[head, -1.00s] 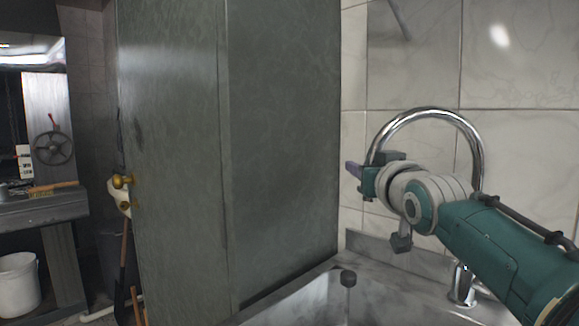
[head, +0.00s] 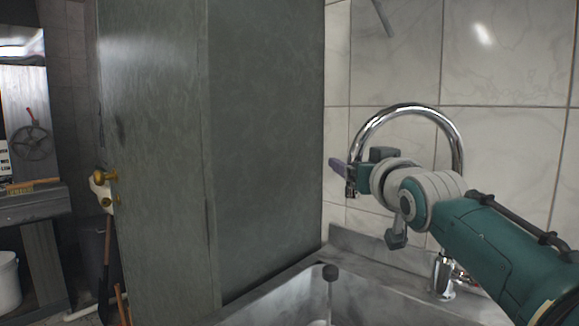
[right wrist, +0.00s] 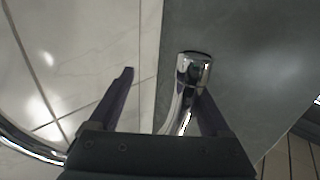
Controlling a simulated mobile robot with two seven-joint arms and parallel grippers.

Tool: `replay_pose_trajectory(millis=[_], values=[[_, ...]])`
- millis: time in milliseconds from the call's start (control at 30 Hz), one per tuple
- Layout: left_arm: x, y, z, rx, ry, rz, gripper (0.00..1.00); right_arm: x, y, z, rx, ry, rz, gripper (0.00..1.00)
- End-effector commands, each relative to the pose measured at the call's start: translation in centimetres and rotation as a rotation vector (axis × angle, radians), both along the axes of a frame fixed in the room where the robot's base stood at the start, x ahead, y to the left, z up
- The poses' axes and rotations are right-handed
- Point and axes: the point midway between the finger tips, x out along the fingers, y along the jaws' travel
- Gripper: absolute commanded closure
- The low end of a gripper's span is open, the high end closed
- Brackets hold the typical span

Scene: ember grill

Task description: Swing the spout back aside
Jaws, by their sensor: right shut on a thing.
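The chrome spout (head: 410,108) arches from the tap base (head: 443,275) over the right side of the sink in the head view. Its outlet end hangs down at the left, beside my right gripper (head: 342,168). In the right wrist view the spout's end (right wrist: 192,72) lies between the two purple fingers of my right gripper (right wrist: 165,95). It is close against the right finger, with the left finger showing farther off. My right gripper is shut on the spout near its outlet. My left gripper is out of view.
A metal sink (head: 300,285) lies below. A tall grey-green cabinet (head: 265,130) stands close left of the spout end. A tiled wall (head: 500,60) is behind the tap. A bench with a brush (head: 35,185) and a white bucket (head: 8,285) are far left.

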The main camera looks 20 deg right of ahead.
Motion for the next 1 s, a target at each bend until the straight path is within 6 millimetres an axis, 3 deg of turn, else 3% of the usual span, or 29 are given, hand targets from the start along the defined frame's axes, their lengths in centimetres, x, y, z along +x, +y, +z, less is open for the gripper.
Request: replay_pose_trajectory(millis=[533,1000], values=[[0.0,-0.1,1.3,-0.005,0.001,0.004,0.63,-7.9,1.2,-0.2,0.0,0.006,-0.007,0.42],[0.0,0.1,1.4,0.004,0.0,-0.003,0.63,-8.9,1.7,0.0,0.002,0.001,-0.002,0.44]])
